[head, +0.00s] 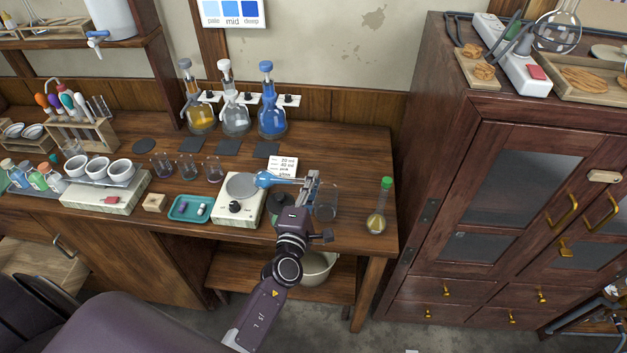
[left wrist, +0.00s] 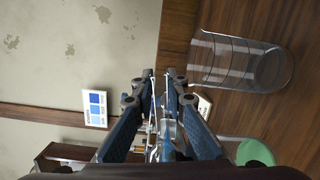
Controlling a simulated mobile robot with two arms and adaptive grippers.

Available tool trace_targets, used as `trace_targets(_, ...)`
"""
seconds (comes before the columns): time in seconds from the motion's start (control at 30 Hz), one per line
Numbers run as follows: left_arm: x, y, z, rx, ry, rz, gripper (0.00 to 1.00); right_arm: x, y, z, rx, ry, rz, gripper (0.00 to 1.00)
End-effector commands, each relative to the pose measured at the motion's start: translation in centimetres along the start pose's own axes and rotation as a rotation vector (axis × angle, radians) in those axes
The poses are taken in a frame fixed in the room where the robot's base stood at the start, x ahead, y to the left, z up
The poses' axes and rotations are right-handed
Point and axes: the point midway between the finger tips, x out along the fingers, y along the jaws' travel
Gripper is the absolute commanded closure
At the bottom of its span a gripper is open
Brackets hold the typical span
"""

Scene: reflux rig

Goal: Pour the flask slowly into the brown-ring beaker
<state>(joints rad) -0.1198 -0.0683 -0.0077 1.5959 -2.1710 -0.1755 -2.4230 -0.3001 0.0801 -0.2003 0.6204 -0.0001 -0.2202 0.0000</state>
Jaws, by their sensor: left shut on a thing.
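My left gripper (head: 312,186) is above the front right of the bench. It is shut on a narrow, glassy thing, mostly hidden by the fingers; in the left wrist view the closed fingertips (left wrist: 160,85) show. A blue bulb-shaped thing (head: 265,180) tapers to the gripper from the left; I cannot tell if it is what I hold. A clear glass beaker (head: 326,202) stands just right of the gripper and shows large in the left wrist view (left wrist: 240,60). Three small beakers (head: 188,168) stand further left. I cannot make out a brown ring. My right gripper is not seen.
A white hotplate (head: 240,209) stands left of the gripper. A green-capped flask with yellow liquid (head: 376,215) stands near the right bench edge. Yellow, clear and blue-filled flasks (head: 235,115) stand at the back. A teal tray (head: 191,208) is left, a tall cabinet (head: 490,190) right.

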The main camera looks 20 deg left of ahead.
Motion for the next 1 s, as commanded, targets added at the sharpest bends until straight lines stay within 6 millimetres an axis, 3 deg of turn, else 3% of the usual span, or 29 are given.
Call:
trace_targets(0.27,-5.5,2.2,0.5,0.017,-0.030,-0.004,1.00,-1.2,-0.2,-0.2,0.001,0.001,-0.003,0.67)
trace_targets(0.5,-12.2,2.1,1.0,0.024,-0.072,-0.011,1.00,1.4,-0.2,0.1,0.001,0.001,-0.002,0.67)
trace_targets(0.6,-14.2,2.2,1.2,0.024,-0.086,-0.013,1.00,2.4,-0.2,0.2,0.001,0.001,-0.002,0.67)
trace_targets(1.0,-18.5,2.9,1.6,0.018,-0.114,-0.017,1.00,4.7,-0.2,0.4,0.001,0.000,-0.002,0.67)
